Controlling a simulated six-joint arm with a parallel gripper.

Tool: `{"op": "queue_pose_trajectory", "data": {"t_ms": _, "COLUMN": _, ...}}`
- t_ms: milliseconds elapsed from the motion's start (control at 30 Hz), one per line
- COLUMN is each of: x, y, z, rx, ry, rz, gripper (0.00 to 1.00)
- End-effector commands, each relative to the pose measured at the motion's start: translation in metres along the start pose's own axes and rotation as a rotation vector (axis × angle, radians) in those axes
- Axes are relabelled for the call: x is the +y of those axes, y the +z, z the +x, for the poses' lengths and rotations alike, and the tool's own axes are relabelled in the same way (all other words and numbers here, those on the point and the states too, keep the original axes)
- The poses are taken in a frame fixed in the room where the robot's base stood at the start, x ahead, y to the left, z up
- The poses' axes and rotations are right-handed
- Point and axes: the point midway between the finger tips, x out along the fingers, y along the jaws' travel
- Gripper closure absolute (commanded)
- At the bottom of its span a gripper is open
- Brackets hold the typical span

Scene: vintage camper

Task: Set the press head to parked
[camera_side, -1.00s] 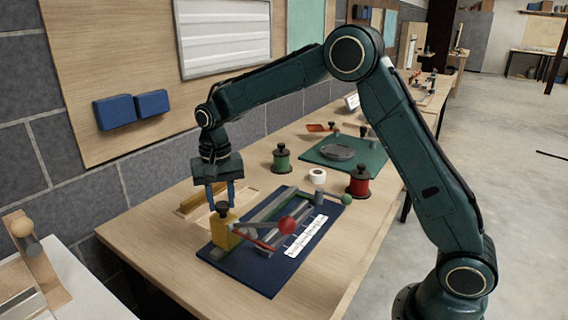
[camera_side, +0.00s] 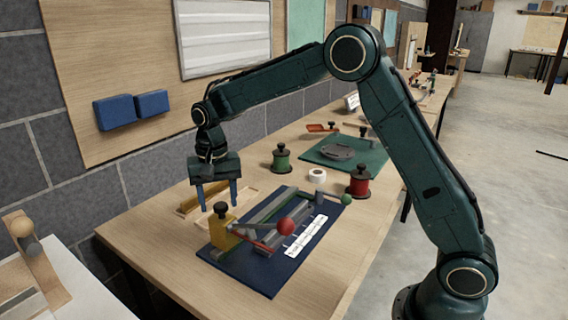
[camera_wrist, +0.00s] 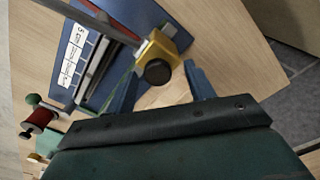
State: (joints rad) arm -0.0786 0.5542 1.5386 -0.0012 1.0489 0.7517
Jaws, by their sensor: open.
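A blue base (camera_side: 262,277) carries a press-like device with grey rails (camera_side: 268,207). A yellow block (camera_side: 222,234) with a black knob (camera_side: 221,208) stands at its near left end; in the wrist view, the yellow block (camera_wrist: 172,48) and black knob (camera_wrist: 157,73) appear just beyond and between my fingertips. A lever with a red ball (camera_side: 286,226) reaches right from the block. A white label strip (camera_side: 306,236) lies along the base. My gripper (camera_side: 219,205) is open and empty above the knob, fingers on either side. I cannot tell which part is the press head.
A shallow wooden tray (camera_side: 203,222) lies behind the base. A green spool (camera_side: 281,160), a red spool (camera_side: 358,182), a white roll (camera_side: 317,176) and a green board (camera_side: 325,160) are farther along the bench. A green ball (camera_side: 346,199) sits at the base's right end.

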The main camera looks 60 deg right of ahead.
Motion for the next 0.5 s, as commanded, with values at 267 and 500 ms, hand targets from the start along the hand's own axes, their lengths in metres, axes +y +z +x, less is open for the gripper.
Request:
{"op": "queue_pose_trajectory", "data": {"t_ms": 267, "x": 0.0, "y": -0.001, "z": -0.03, "rx": 0.003, "ry": -0.003, "rz": 0.0, "gripper": 0.46}}
{"op": "queue_pose_trajectory", "data": {"t_ms": 500, "x": -0.001, "y": -0.001, "z": -0.071, "rx": 0.005, "ry": -0.005, "rz": -0.001, "gripper": 0.46}}
